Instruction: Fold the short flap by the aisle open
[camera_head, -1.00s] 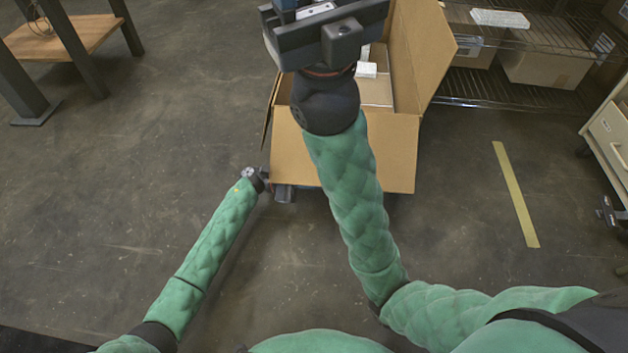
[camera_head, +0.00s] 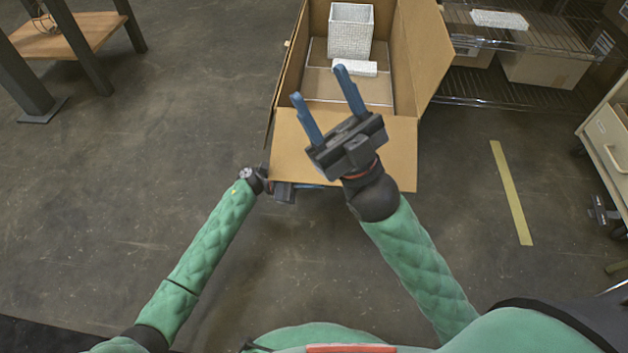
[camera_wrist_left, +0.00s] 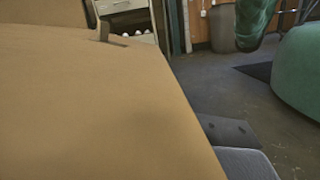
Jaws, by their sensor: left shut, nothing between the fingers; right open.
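An open cardboard box (camera_head: 398,60) stands at the top centre of the head view. Its short near flap (camera_head: 290,150) is folded outward toward me, partly covered by my right gripper. A broad cardboard face (camera_wrist_left: 90,110) fills much of the left wrist view. My left gripper (camera_head: 308,186) is shut and empty at the flap's lower left edge, with its fingers mostly hidden beneath the flap; I cannot tell whether it touches. My right gripper (camera_head: 319,84) is open and empty, above the near flap, its blue fingers pointing into the box.
A white textured, open-topped container (camera_head: 350,35) and a small white block (camera_head: 355,68) are in the box. The right flap (camera_head: 425,50) leans outward. A wire shelf (camera_head: 510,95) and a drawer cabinet (camera_head: 608,140) stand right.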

